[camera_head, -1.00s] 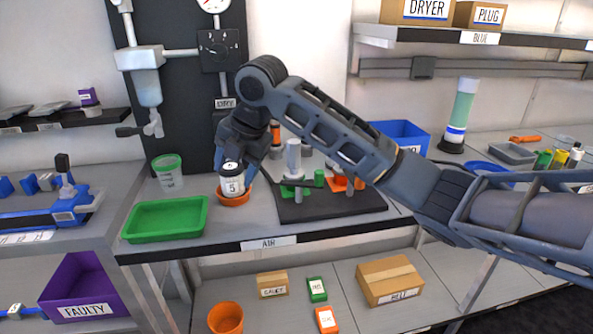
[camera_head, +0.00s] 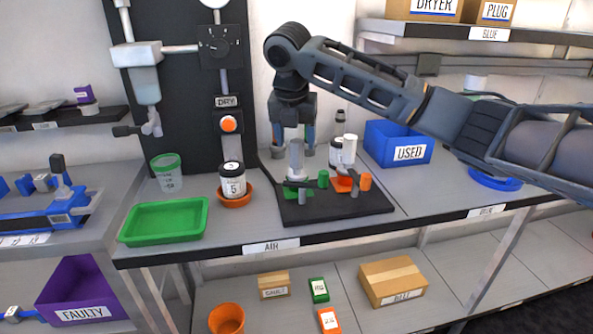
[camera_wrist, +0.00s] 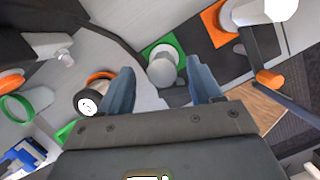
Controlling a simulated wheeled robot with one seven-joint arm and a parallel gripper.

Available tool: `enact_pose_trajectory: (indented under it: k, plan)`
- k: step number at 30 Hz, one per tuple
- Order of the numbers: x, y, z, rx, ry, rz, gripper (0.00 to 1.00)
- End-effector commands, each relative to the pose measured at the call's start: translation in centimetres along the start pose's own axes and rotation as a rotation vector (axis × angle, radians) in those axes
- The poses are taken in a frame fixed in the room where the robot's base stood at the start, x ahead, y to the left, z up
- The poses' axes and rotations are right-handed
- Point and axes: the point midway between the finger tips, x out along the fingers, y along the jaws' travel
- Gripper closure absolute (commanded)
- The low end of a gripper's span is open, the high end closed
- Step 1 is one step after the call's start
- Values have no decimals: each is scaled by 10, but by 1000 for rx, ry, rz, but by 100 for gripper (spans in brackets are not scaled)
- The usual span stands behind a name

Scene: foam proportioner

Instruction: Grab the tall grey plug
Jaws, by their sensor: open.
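The tall grey plug (camera_head: 296,156) stands upright on a green base on the black board (camera_head: 335,208). My gripper (camera_head: 293,138) points down over it, open. In the wrist view the grey plug (camera_wrist: 162,72) is seen from above on its green square, between the two spread fingers of my gripper (camera_wrist: 162,80). Clear room shows between the plug and each finger. How far the fingertips reach down beside it is hard to tell.
A white plug (camera_head: 349,152) stands close to the right on an orange base. A lidded jar marked 5 (camera_head: 233,182) sits in an orange dish to the left. A green tray (camera_head: 165,220) and a blue USED bin (camera_head: 398,143) are farther off.

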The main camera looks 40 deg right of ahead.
Motion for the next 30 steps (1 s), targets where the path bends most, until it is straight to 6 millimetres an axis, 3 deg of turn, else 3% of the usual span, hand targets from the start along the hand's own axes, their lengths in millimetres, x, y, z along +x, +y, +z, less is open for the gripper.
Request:
enact_pose_trajectory:
  k: [9, 18, 30]
  plan:
    - [42, -3, -3, 2, 2, -1, 36]
    - [47, -3, -3, 0, 0, 1, 36]
    - [47, -3, -3, 0, 0, 1, 73]
